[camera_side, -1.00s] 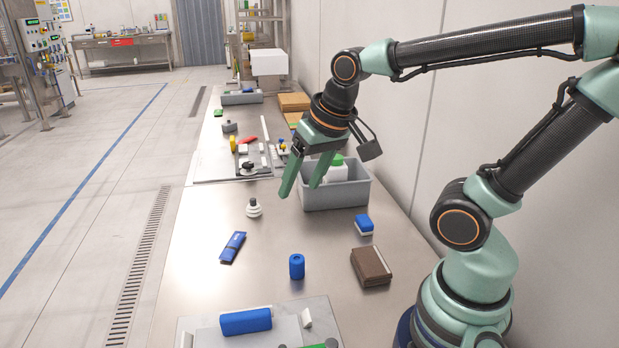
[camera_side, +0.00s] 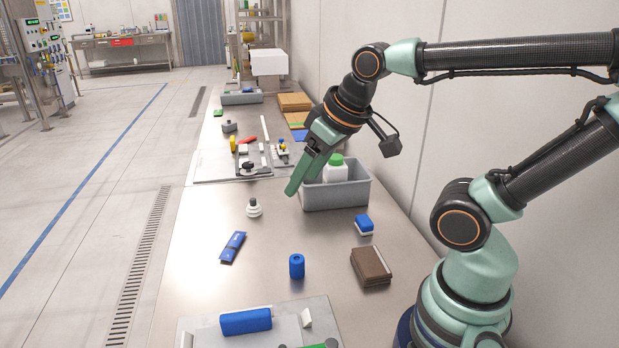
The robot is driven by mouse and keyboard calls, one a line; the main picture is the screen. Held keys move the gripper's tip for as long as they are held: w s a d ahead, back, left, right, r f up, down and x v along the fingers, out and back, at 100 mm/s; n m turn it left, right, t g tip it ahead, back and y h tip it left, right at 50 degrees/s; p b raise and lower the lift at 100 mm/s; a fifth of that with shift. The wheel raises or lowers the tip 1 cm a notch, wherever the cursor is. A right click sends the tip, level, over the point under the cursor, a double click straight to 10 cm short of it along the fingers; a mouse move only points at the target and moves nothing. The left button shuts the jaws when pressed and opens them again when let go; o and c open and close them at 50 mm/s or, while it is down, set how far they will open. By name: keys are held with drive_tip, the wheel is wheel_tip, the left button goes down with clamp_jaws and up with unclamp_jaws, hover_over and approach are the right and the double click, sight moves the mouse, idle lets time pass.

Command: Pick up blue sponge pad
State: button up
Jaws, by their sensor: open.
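Two blue blocks could be the sponge pad, and I cannot tell for sure which is. A small blue block with a white lower layer (camera_side: 364,223) lies on the steel table, right of the middle. A longer blue block (camera_side: 246,321) lies on the grey plate at the front. My gripper (camera_side: 299,187) is open and empty. It hangs above the table by the left edge of the grey bin, up and left of the small block and well clear of both. Its two green fingers partly overlap in this view.
The grey bin (camera_side: 338,199) holds a white bottle with a green cap (camera_side: 336,168). A blue cylinder (camera_side: 297,266), brown block (camera_side: 371,267), blue flat packet (camera_side: 233,247) and white stacked knob (camera_side: 254,208) stand apart on the table (camera_side: 210,280). A fixture plate lies behind.

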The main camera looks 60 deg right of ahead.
drive_tip(key=o, duration=0.5)
drive_tip(key=m+g, duration=0.6)
drive_tip(key=m, duration=2)
hover_over(365, 220)
wheel_tip(365, 220, down, 13)
drive_tip(key=shift+m, duration=0.3)
drive_tip(key=f, duration=0.6)
drive_tip(key=shift+w+a+f, duration=0.15)
drive_tip(key=shift+a+f, duration=0.05)
drive_tip(key=shift+a, duration=0.1)
drive_tip(key=shift+d+f, duration=0.2)
drive_tip(key=shift+f, duration=1.15)
drive_tip(key=shift+d+f, duration=0.15)
drive_tip(key=shift+f, duration=1.2)
